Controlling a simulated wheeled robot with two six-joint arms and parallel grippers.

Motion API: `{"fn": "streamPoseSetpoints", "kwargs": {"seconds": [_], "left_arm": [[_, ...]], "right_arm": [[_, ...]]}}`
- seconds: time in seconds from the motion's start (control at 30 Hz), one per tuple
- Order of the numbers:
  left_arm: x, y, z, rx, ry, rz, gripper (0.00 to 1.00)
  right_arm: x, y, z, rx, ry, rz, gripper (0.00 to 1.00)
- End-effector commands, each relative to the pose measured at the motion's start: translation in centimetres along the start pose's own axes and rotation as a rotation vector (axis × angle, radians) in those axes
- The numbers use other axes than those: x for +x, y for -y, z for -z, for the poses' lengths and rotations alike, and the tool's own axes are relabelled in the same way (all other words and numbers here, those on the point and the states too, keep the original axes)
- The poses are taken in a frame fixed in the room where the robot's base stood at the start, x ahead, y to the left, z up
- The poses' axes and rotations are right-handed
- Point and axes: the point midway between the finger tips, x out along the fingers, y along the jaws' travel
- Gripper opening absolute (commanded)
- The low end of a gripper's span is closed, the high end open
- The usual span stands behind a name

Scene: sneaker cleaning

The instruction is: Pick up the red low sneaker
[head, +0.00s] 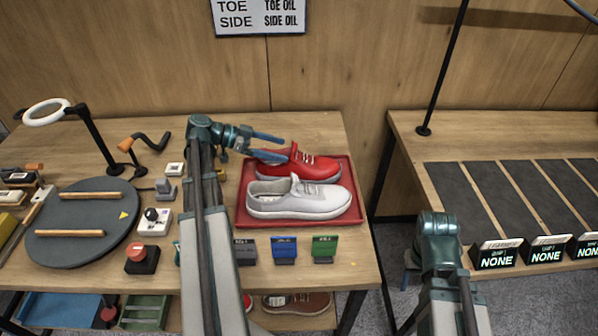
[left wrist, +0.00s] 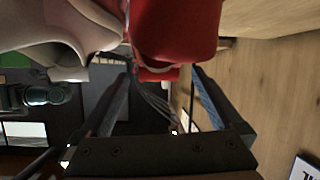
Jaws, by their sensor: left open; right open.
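The red low sneaker (head: 312,168) lies behind a white-grey sneaker (head: 298,199) on a red tray (head: 352,214). My left gripper (head: 287,147) is open, with its fingers at the heel end of the red sneaker. In the left wrist view the red sneaker (left wrist: 175,35) is just ahead of the fingertips, roughly between the open fingers (left wrist: 162,76); I cannot tell whether they touch it. The white-grey sneaker (left wrist: 45,28) is beside it there. My right arm is at the lower right of the head view, and its jaws are not visible.
Left of my left arm are a round dark turntable (head: 85,222), a ring lamp (head: 47,112) and a red button (head: 142,258). Black, blue (head: 284,249) and green (head: 324,247) labelled blocks stand before the tray. A second table with dark mats (head: 500,195) is at right.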

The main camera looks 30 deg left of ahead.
Motion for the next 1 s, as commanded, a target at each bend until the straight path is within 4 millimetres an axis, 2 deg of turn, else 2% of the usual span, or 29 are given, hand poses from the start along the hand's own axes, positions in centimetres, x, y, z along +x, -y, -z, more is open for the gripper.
{"fn": "streamPoseSetpoints", "kwargs": {"seconds": [0.27, 0.5, 0.67, 0.87, 0.9, 1.0], "left_arm": [[0.6, 0.0, -0.1, 0.000, 0.000, 0.000, 1.00], [3.4, 0.0, -0.9, 0.002, 0.000, -0.001, 1.00], [5.3, 0.1, -0.7, 0.001, 0.000, -0.001, 1.00], [5.5, 0.1, -0.5, 0.000, 0.000, 0.000, 1.00], [5.5, 0.1, -0.5, 0.000, 0.000, 0.000, 0.98], [5.5, 0.1, -0.5, 0.000, 0.000, 0.000, 0.80]], "right_arm": [[0.3, 0.0, 0.0, 0.000, 0.000, 0.000, 0.50], [2.1, 0.2, 0.1, 0.000, 0.000, 0.000, 0.50], [2.6, 0.3, 0.2, 0.000, 0.000, 0.000, 0.50], [2.5, 0.2, 0.1, 0.000, 0.000, 0.000, 0.50], [2.5, 0.2, 0.1, 0.000, 0.000, 0.000, 0.50], [2.5, 0.2, 0.1, 0.000, 0.000, 0.000, 0.50]]}}
